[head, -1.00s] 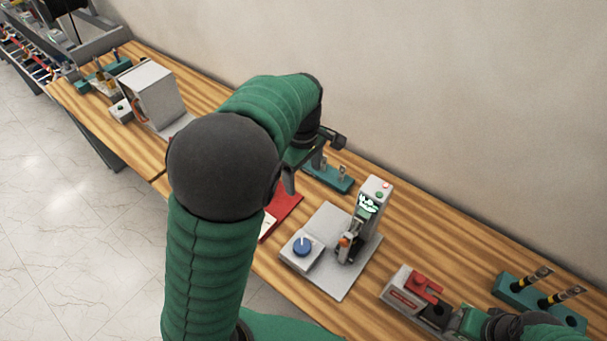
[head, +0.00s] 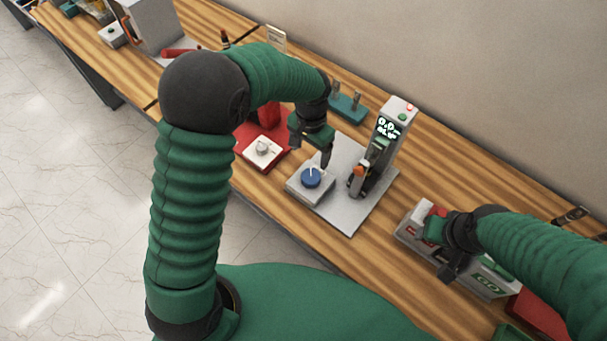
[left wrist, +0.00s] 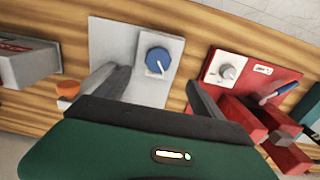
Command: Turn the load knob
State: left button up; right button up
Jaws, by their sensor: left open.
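A round blue knob (head: 310,177) with a white pointer line sits on a light grey box on a grey plate (head: 349,222). It also shows in the left wrist view (left wrist: 158,62). A white knob (head: 262,147) sits on a red station to its left; no readable label tells which is the load knob. My left gripper (head: 325,158) is open, just above and behind the blue knob; in the left wrist view the knob lies beyond the gap between its fingers. I see no contact. My right gripper (head: 442,255) is over a grey device (head: 488,278); its jaws are unclear.
A grey tower (head: 391,135) with a lit display, buttons and an orange-tipped part stands on the same plate, right of the blue knob. A teal holder (head: 347,107) stands behind. Bare wood shows along the table's front edge. A wall runs behind the table.

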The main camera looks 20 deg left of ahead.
aim_at(311, 176)
pick_arm(q)
jog(key=f+p, duration=0.1)
jog(key=f, duration=0.5)
jog(key=f+p, duration=0.2)
jog(key=f, duration=0.5)
jog(key=shift+w+d, duration=0.15)
jog(key=shift+d, duration=0.05)
jog(key=shift+a+f, duration=0.1)
jog(key=shift+f, duration=0.1)
jog(key=shift+c, duration=0.5)
jog(key=shift+d, duration=0.2)
jog(key=c, duration=1.3)
